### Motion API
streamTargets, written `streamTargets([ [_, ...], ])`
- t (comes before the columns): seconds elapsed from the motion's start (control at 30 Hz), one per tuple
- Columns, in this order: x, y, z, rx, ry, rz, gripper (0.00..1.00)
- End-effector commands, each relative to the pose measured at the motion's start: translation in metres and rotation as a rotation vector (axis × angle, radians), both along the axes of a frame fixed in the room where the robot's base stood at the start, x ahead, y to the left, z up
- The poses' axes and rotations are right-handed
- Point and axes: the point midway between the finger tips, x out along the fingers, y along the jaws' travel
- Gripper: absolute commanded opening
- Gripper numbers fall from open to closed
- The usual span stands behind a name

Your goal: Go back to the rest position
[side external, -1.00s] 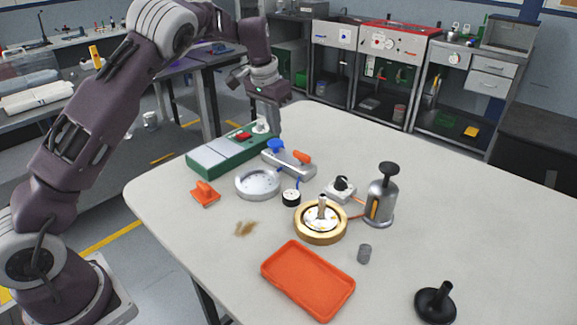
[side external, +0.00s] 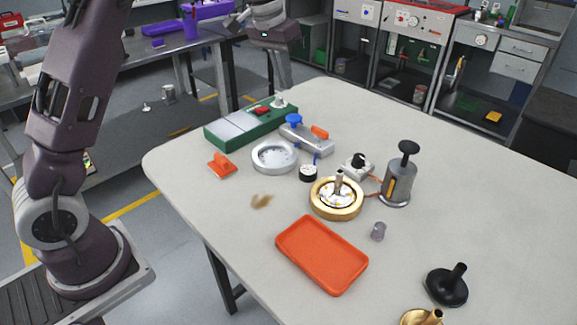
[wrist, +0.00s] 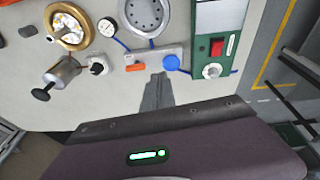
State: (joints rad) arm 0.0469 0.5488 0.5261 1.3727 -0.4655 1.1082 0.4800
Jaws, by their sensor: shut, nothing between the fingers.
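My gripper (side external: 286,80) is above the far edge of the table, beyond the green box, with its fingers together and nothing held. In the wrist view the closed fingers (wrist: 159,88) point toward the bench fixtures and touch none of them. A gold round housing (side external: 337,200) with a pin standing in its middle sits on the table; it also shows at the upper left of the wrist view (wrist: 70,25). No task object is in the gripper.
The white table (side external: 215,270) holds an orange tray (side external: 321,255), a green box (side external: 245,122), a grey round dish (side external: 274,157), a blue-knobbed fixture (side external: 308,139), a grey plunger canister (side external: 398,180), a small grey cylinder (side external: 378,231) and a black stand (side external: 447,287). The table's right side is largely clear.

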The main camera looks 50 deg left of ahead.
Motion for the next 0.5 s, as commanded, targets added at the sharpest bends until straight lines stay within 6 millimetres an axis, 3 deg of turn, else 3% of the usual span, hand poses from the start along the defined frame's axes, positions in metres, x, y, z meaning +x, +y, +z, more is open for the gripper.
streamTargets([
  [0.03, -0.03, -0.013, 0.028, -0.039, -0.03, 0.017, 0.0],
  [0.1, -0.078, -0.035, 0.056, -0.078, -0.059, 0.025, 0.0],
  [0.2, -0.154, -0.066, 0.079, -0.094, -0.099, 0.012, 0.0],
  [0.27, -0.201, -0.082, 0.082, -0.081, -0.127, -0.005, 0.0],
  [0.3, -0.231, -0.09, 0.079, -0.064, -0.145, -0.019, 0.0],
  [0.4, -0.291, -0.103, 0.062, -0.006, -0.191, -0.044, 0.0],
  [0.5, -0.328, -0.106, 0.041, 0.051, -0.225, -0.057, 0.0],
])
